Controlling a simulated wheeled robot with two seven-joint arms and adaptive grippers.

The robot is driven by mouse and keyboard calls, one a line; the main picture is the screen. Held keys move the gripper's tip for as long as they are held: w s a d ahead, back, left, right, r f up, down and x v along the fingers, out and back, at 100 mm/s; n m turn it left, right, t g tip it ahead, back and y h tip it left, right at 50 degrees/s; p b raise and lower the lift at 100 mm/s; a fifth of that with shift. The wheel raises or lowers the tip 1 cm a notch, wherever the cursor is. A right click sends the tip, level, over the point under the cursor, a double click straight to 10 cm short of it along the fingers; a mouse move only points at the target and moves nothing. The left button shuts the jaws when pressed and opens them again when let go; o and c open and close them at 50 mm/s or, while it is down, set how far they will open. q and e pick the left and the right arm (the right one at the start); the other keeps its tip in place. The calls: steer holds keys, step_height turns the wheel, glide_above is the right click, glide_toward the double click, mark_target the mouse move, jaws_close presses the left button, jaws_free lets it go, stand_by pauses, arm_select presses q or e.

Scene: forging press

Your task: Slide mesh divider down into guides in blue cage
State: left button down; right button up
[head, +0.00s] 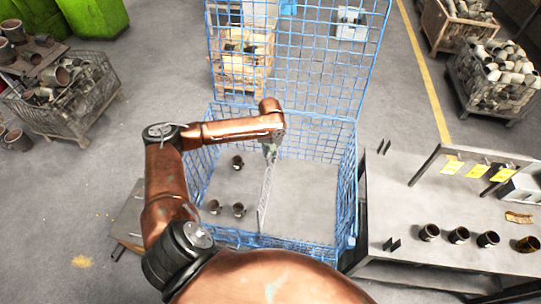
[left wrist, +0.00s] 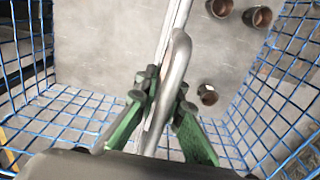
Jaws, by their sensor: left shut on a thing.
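The blue cage (head: 347,190) stands open in the middle of the head view, with a tall mesh panel (head: 330,75) upright at its far side. The mesh divider (head: 265,195) is grey and stands nearly edge-on inside the cage outline, running from the far side to the near side. My left gripper (head: 270,150) is over the cage at the divider's far end. In the left wrist view, its green fingers (left wrist: 160,105) are shut on the divider's bent grey rod (left wrist: 181,60). The guides are not clear, so I cannot tell whether the divider sits in them. My right gripper is out of view.
Several dark cups (head: 238,209) lie on the cage floor left of the divider; the floor to the right (head: 305,195) is bare. A grey workbench (head: 400,215) with dark cups (head: 459,235) stands close at the right. A parts crate (head: 70,115) stands at the left.

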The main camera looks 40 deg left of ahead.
arm_select(q)
steer(key=shift+f+p, duration=0.2)
steer(key=shift+p, duration=0.1)
steer(key=shift+f, duration=0.15)
step_height(320, 180, down, 11)
steer(key=b, duration=0.2)
stand_by(1.6)
steer(key=shift+f, duration=0.1)
stand_by(0.4)
steer(key=c, duration=2)
jaws_free()
steer(key=shift+s, duration=0.1)
steer(key=shift+o, duration=0.2)
